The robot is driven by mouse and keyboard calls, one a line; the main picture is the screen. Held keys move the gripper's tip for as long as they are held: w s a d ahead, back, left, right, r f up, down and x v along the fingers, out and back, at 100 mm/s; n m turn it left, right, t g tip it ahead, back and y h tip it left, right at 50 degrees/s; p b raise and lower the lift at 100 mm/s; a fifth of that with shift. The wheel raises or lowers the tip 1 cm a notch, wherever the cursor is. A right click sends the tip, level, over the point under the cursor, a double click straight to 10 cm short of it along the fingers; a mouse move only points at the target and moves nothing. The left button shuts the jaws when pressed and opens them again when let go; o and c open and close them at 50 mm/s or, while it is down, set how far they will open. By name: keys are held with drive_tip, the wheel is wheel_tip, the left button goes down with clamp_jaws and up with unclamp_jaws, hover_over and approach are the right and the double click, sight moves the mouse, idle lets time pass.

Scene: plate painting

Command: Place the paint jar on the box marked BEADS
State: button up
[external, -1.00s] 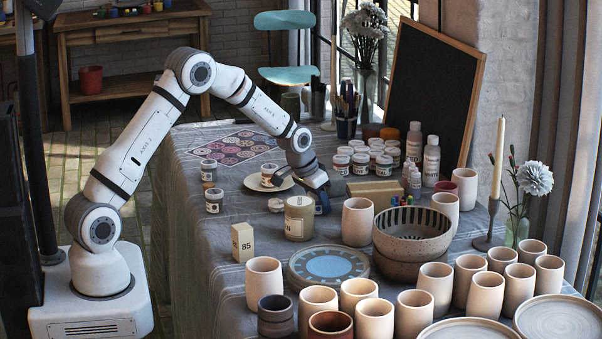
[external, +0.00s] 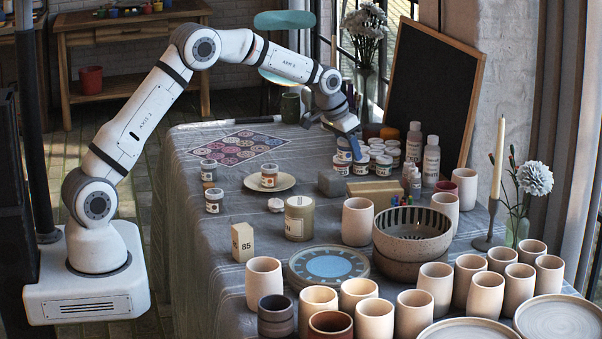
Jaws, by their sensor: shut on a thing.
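My gripper (external: 349,156) is at the near left edge of the cluster of white-lidded paint jars. It is shut on a paint jar (external: 342,167), and its fingers partly hide the jar. I cannot tell whether that jar is clear of the cloth. A plain grey box (external: 332,184) sits just in front of it, to the lower left. No BEADS marking is readable on any box from here. A small pale box marked 85 (external: 243,242) stands at the front left.
Several other paint jars (external: 384,164) crowd right of my gripper. A jar on a plate (external: 284,184) and a labelled canister (external: 299,219) stand to the left. A wooden block (external: 376,190), bowls (external: 412,232) and several cups are at right and front.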

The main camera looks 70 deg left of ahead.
drive_tip(key=w+d+r+p, duration=0.2)
drive_tip(key=w+d+r, duration=0.1)
drive_tip(key=w, duration=0.1)
drive_tip(key=p, duration=0.1)
approach(371, 186)
drive_tip(key=shift+x, duration=3.1)
drive_tip(key=o, duration=1)
drive_tip(key=shift+a, duration=0.1)
drive_tip(key=shift+o, duration=0.2)
drive_tip(key=shift+r, duration=0.1)
